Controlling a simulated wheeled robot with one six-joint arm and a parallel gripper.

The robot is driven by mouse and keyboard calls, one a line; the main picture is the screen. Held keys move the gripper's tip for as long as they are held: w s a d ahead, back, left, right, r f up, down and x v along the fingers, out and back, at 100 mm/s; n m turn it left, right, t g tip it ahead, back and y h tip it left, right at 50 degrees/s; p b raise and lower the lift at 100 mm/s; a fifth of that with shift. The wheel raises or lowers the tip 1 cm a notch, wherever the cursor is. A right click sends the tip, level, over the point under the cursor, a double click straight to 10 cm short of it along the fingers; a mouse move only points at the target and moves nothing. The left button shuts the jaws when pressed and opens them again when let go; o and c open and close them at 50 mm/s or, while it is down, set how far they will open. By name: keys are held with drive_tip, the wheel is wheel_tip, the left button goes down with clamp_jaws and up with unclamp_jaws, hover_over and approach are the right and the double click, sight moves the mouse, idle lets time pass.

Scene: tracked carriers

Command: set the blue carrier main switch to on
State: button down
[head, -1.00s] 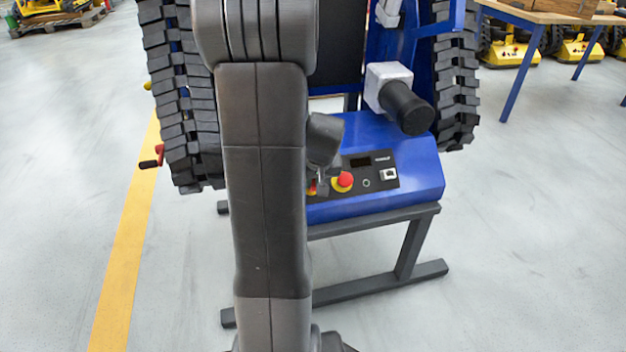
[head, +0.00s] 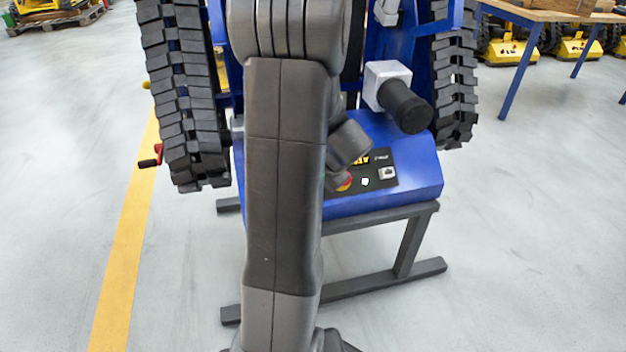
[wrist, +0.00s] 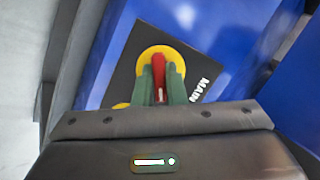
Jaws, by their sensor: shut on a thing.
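The blue carrier (head: 415,160) stands on a dark grey stand, its control panel (head: 378,158) facing me. The main switch (wrist: 159,64) shows in the wrist view as a red handle on a round yellow plate, beside the lettering MAIN. My gripper (wrist: 160,80) has its green fingers closed on both sides of the red handle. The handle points roughly along the fingers.
A black cylinder on a light block (head: 388,82) juts out above the panel. Black tracks (head: 185,110) flank the carrier. A wooden table (head: 545,16) stands back right.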

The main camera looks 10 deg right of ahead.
drive_tip(key=m, duration=0.3)
drive_tip(key=m+t, duration=0.1)
drive_tip(key=m, duration=0.2)
drive_tip(key=shift+s+f+t+y+b, duration=0.1)
drive_tip(key=shift+s+t+y+b, duration=0.05)
drive_tip(key=shift+t+y+b, duration=0.2)
idle(0.4)
drive_tip(key=c, duration=1.5)
unclamp_jaws()
drive_tip(key=p+v, duration=0.4)
drive_tip(key=v, duration=1)
drive_tip(key=shift+d+f, duration=0.1)
